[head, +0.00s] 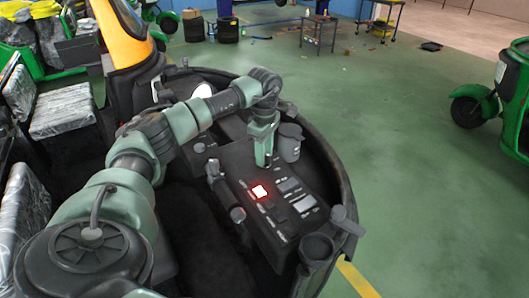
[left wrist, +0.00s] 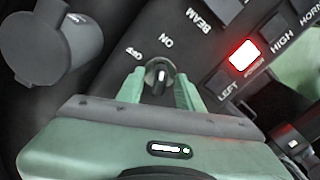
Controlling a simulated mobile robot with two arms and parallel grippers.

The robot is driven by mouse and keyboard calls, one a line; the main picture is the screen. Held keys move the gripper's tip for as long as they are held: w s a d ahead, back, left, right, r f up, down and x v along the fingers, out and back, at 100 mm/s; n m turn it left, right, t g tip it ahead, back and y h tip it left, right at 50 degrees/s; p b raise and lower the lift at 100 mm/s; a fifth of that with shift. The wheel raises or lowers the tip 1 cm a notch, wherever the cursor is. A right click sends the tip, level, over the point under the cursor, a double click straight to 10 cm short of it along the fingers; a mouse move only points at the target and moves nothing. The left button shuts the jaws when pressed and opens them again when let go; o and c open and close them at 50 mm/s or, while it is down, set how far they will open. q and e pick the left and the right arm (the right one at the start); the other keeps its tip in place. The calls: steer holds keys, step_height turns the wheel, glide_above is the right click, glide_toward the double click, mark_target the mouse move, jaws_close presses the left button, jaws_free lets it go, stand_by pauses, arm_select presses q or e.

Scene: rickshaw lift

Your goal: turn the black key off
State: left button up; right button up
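The black key (left wrist: 158,76) sits in the dashboard panel in the left wrist view, with a white mark on it. The labels ON and OFF are printed beyond it, and the key's mark lies roughly in line with ON. My left gripper (left wrist: 159,92) is open, with one green finger on each side of the key. I cannot tell whether the fingers touch it. In the head view my left gripper (head: 264,160) points down at the dashboard (head: 240,165), and the key is hidden there. My right gripper is not in view.
A red-lit switch (head: 259,191) is on the panel, also in the left wrist view (left wrist: 243,55), among labelled switches. A dark cylindrical cup (head: 290,142) stands close beside my gripper. A handlebar grip (head: 226,192) lies left of the switches. Green floor is beyond the rim.

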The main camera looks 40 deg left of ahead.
arm_select(q)
jaws_close()
steer(key=shift+n, duration=1.1)
steer(key=n, duration=0.3)
steer(key=shift+r+n, duration=0.1)
steer(key=shift+n, duration=0.2)
steer(key=n, duration=0.5)
steer(key=shift+w+n, duration=0.1)
steer(key=shift+n, duration=0.6)
jaws_free()
